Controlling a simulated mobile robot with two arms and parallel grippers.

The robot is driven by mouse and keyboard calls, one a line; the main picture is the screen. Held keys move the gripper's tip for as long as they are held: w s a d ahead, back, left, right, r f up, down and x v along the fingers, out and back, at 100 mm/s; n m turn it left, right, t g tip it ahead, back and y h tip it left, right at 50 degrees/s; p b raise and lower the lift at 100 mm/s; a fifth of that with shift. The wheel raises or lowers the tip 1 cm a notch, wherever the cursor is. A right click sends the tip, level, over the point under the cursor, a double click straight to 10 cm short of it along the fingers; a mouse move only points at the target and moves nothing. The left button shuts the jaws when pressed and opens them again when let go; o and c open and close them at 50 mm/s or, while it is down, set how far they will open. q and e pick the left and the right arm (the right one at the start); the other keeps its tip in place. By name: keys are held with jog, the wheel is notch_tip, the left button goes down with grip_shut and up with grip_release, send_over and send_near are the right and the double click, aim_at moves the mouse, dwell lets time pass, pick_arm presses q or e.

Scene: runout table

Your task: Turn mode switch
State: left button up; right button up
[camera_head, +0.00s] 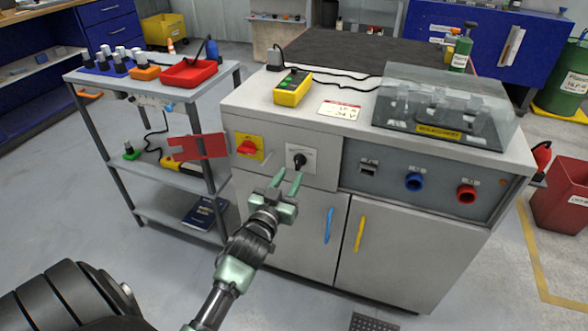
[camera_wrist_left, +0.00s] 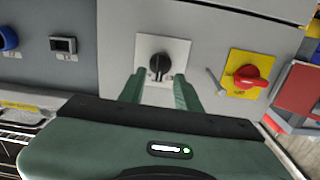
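The mode switch (camera_head: 299,160) is a black rotary knob on a pale square plate on the front of the grey cabinet (camera_head: 400,263). It also shows in the left wrist view (camera_wrist_left: 159,66), between and beyond the fingertips. My left gripper (camera_head: 287,182) is just in front of and below the knob, with its two green fingers apart and nothing between them. The fingers show in the left wrist view (camera_wrist_left: 158,88) on either side of the knob's lower part; I cannot tell whether they touch it. My right gripper is not in view.
A red switch on a yellow plate (camera_head: 250,148) sits left of the knob. Blue (camera_head: 414,182) and red (camera_head: 466,194) round sockets are to its right. Blue and yellow door handles are below. A grey cart (camera_head: 150,95) stands at left, with a red plate (camera_head: 202,146) beside it.

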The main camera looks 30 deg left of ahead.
pick_arm(q)
jog(key=v, duration=0.3)
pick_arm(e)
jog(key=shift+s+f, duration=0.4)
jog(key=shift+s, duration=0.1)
